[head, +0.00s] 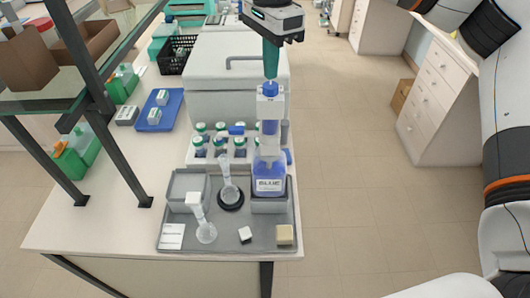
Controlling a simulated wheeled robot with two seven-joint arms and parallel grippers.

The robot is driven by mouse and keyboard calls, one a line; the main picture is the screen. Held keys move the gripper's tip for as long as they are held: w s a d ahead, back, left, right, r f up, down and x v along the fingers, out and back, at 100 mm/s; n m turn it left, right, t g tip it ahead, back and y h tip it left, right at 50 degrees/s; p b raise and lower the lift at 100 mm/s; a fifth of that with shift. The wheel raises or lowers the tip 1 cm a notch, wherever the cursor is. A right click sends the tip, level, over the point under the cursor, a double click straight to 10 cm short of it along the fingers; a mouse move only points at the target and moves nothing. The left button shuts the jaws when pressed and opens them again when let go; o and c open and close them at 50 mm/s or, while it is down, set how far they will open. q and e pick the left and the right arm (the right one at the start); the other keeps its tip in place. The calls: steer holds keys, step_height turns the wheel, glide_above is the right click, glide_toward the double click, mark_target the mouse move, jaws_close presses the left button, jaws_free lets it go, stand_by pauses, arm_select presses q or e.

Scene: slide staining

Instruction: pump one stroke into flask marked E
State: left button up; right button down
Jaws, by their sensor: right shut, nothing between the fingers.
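The pump bottle labelled BLUE (269,170) stands upright in a grey holder at the tray's right side. One clear flask (228,190) stands on a black ring left of the bottle. Another flask (205,232) with a white top stands nearer the front. No letter E is readable on either flask. My left gripper is out of view.
The grey tray (228,242) also holds a small white block, a beige block (284,235) and a white card (172,236). Several green-capped bottles (201,130) stand behind. A glass shelf (70,95) stands left.

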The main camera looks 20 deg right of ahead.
mark_target(271, 86)
steer(key=shift+f, duration=0.2)
stand_by(0.3)
steer(key=shift+f+b, duration=1.5)
steer(key=shift+f, duration=0.6)
steer(key=shift+s, duration=0.1)
steer(key=shift+r+p, duration=1.4)
steer(key=shift+r, duration=0.8)
steer(key=shift+r, duration=0.1)
steer(key=shift+r+p, duration=1.9)
steer(key=shift+r, duration=0.6)
steer(key=shift+f, duration=0.1)
